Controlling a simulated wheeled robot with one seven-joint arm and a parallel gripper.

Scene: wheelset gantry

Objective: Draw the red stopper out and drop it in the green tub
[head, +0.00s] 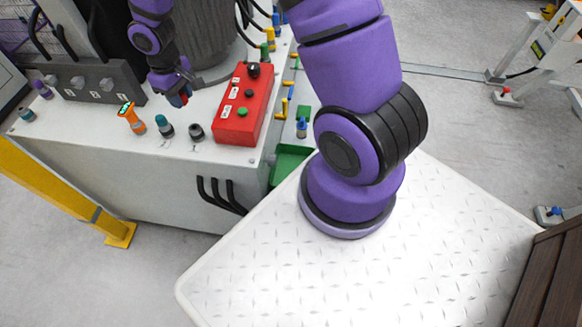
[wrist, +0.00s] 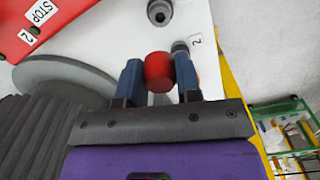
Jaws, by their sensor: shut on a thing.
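My gripper (head: 181,95) is over the top of the grey cabinet in the head view, left of the red control box. In the wrist view its two blue-grey fingers (wrist: 158,80) are shut on the red stopper (wrist: 159,72), a rounded red piece between the fingertips. Only a little of the stopper (head: 178,101) shows in the head view. Its lower end is hidden, so I cannot tell whether it still sits in a hole. A green tub (head: 288,163), partly hidden by my arm, is low beside the cabinet's right side.
The red control box (head: 243,104) with buttons stands right of the gripper. An orange device (head: 131,117), a teal-topped piece (head: 164,127) and a dark knob (head: 196,132) stand along the cabinet's front edge. A large grey ribbed cylinder (head: 195,40) rises behind.

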